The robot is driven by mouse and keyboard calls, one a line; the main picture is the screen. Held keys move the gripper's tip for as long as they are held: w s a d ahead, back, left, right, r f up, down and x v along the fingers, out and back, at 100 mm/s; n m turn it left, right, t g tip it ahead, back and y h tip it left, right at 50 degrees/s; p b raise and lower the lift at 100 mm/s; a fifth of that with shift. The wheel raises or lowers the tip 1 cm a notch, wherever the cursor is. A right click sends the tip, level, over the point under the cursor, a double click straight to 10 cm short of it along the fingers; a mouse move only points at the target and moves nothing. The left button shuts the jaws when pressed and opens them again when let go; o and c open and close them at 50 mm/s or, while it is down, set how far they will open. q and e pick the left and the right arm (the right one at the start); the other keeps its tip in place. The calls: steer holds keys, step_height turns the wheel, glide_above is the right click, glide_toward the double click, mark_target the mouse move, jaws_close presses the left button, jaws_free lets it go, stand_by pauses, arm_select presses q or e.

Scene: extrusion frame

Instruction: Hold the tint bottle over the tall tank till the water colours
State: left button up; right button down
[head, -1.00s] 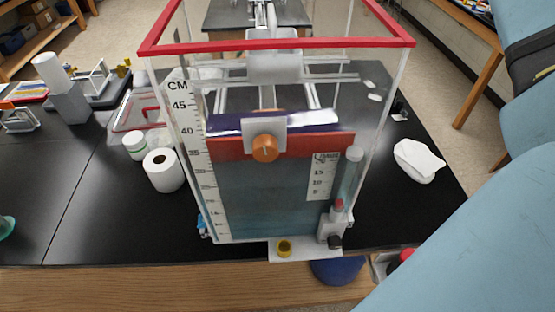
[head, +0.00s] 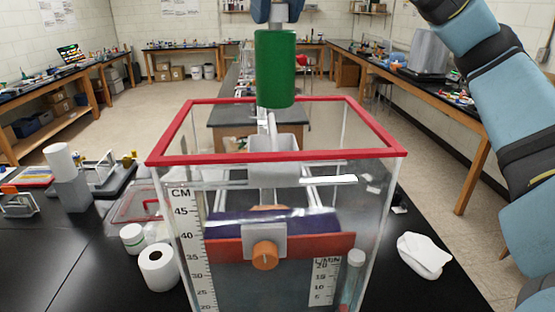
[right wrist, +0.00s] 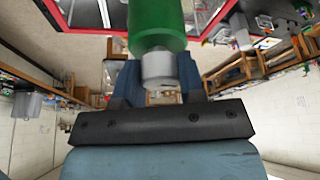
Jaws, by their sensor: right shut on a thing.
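The tint bottle (head: 275,68) is a green cylinder with a pale grey cap. My right gripper (head: 278,12) is shut on it at the cap end, and the green body hangs below the fingers. The right wrist view shows the green body (right wrist: 157,22) and the cap between blue fingers (right wrist: 155,80). The tall tank (head: 290,157) is clear with a red rim and a CM scale on its front. The bottle appears above the rim, apart from it; its exact depth over the opening is unclear. The visible water looks dull grey-blue. My left gripper is not in view.
A carriage with an orange knob (head: 265,255) sits at the tank's front. A white paper roll (head: 158,266) and a small white jar (head: 132,237) stand to the left. A crumpled white cloth (head: 424,255) lies to the right. The air around the bottle is clear.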

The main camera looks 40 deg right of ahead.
steer(key=s+a+r, duration=0.1)
steer(key=s+a, duration=0.3)
steer(key=s, duration=0.3)
steer(key=shift+s+a+r, duration=0.15)
steer(key=shift+s+a, duration=0.15)
steer(key=shift+a, duration=0.05)
stand_by(0.5)
